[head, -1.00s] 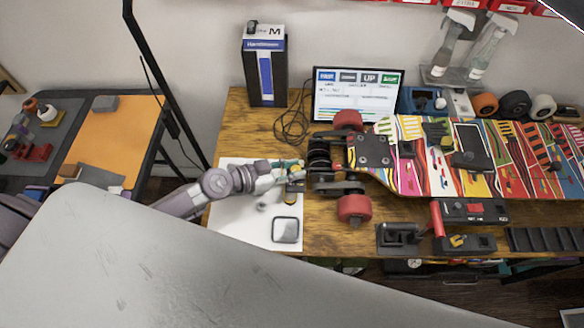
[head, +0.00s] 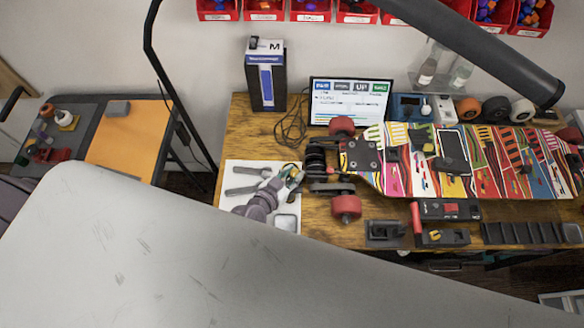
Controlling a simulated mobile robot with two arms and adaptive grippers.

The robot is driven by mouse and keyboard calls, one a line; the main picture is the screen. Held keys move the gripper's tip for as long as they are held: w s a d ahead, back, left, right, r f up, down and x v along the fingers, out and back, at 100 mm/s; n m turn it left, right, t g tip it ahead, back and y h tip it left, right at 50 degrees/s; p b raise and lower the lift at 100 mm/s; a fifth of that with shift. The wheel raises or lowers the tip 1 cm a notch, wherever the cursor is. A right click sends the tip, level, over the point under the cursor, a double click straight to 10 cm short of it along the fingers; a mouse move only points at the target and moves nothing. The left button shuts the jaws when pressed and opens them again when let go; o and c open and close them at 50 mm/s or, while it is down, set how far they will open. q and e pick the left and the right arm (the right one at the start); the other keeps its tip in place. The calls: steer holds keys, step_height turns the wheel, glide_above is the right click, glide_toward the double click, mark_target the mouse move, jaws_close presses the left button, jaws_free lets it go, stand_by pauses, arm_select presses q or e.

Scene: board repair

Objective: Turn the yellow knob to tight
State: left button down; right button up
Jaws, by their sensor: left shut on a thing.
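My left gripper (head: 291,176) is over the white sheet at the left of the wooden bench, beside the wheels at the skateboard's near end. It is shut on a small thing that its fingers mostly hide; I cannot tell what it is. A small yellow part (head: 435,236) shows on a black block at the bench's front edge, right of the gripper and apart from it. I cannot tell for certain that this is the yellow knob, or how it is turned. My right gripper is not in view.
The patterned skateboard (head: 400,180) with red wheels (head: 346,206) fills the bench middle. Grey tools (head: 243,190) lie on the white sheet (head: 232,205). A screen (head: 350,100) and a tall box (head: 266,80) stand behind. A large grey panel covers the foreground.

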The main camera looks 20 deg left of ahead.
arm_select(q)
steer(key=shift+y, duration=0.3)
steer(key=c, duration=0.9)
jaws_free()
steer(key=shift+s, duration=0.1)
steer(key=v, duration=1.2)
steer(key=shift+f, duration=0.1)
